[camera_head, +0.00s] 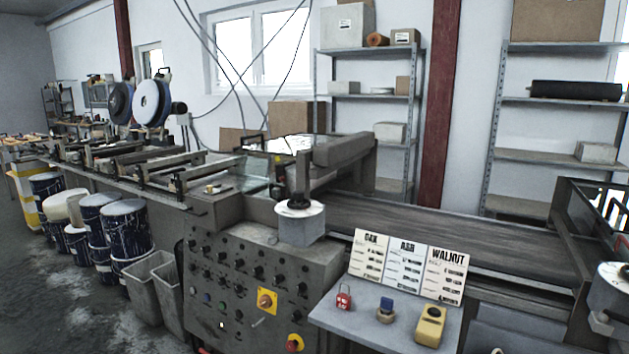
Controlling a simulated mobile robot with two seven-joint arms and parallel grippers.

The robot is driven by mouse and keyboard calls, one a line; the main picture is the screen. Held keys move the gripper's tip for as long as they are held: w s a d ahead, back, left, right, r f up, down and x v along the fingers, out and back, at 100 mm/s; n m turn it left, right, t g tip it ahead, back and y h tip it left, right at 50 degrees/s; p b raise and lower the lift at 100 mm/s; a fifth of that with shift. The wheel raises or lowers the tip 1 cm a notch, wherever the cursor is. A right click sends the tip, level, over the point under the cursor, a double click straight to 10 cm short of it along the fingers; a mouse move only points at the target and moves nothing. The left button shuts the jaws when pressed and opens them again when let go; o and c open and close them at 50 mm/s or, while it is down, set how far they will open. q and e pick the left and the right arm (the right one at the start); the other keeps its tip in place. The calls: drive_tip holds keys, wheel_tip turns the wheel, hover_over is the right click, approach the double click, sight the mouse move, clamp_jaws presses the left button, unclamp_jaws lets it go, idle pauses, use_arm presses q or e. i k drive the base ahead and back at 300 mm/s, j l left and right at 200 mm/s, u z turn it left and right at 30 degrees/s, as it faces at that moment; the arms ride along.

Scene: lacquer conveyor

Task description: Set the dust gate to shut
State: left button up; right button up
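No part in view carries a readable dust gate label, so I cannot tell which one it is. A black knob on a white round dial (300,209) stands on a grey box at the top right of the control panel (235,285). The panel holds several small black knobs, a yellow plate with a red rotary switch (267,301), and a second red and yellow control (295,343) at its lower edge. A similar white dial (615,273) is cut off at the right edge. The dial settings are too small to read. Neither gripper shows in the head view.
A grey shelf (377,322) holds a red, a blue and a yellow object below OAK, ASH and WALNUT cards (410,268). The conveyor (450,232) runs behind. Paint drums (126,225) and grey bins (152,283) stand at left on open floor.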

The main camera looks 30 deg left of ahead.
sight(211, 191)
drive_tip(key=u, duration=1.55)
